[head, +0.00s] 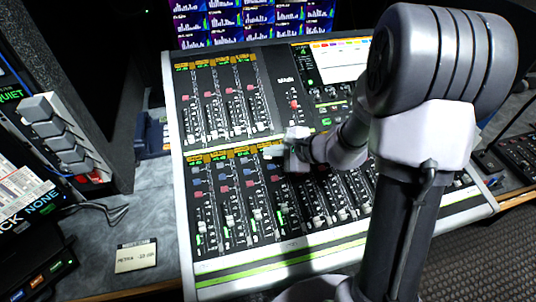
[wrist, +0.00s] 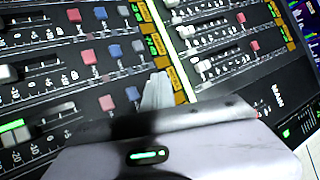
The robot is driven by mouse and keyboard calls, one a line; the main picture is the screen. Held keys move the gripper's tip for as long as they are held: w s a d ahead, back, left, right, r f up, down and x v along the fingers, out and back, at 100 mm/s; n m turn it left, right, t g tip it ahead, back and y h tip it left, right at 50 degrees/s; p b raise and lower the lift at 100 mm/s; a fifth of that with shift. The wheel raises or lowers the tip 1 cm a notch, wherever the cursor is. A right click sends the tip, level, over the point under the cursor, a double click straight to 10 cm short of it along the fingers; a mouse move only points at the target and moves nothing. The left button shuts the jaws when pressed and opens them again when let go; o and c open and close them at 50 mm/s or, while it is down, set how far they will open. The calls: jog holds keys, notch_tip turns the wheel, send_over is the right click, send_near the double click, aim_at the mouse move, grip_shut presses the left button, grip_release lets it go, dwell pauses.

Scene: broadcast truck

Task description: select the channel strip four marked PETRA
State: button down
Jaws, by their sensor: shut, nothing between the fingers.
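The mixing console (head: 186,262) has an upper and a lower bank of channel strips with yellow name labels. The label names are too small to read, so I cannot tell which one says PETRA. The fourth strip (head: 262,192) from the left in the lower bank has its upper end partly hidden by my gripper. My gripper (head: 273,152) is shut and empty over the top of the lower bank. In the wrist view its fingertips (wrist: 158,82) lie close beside a yellow label (wrist: 173,75), near red and blue buttons (wrist: 120,96). Whether they touch the panel cannot be told.
Screens (head: 250,18) stand behind the console. Grey levers (head: 60,135) on a black unit stand at the left. A written note (head: 136,256) lies on the grey desk. Raised fader caps (head: 282,228) crowd the lower bank. My arm covers the console's right part.

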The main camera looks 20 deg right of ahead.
jog(key=shift+s+r+p, duration=0.1)
jog(key=shift+r+p, duration=0.25)
jog(key=shift+r, duration=0.4)
jog(key=r+p, duration=0.2)
jog(key=r, duration=0.1)
jog(key=r+p, duration=0.1)
jog(key=r, duration=0.1)
jog(key=shift+s, duration=0.35)
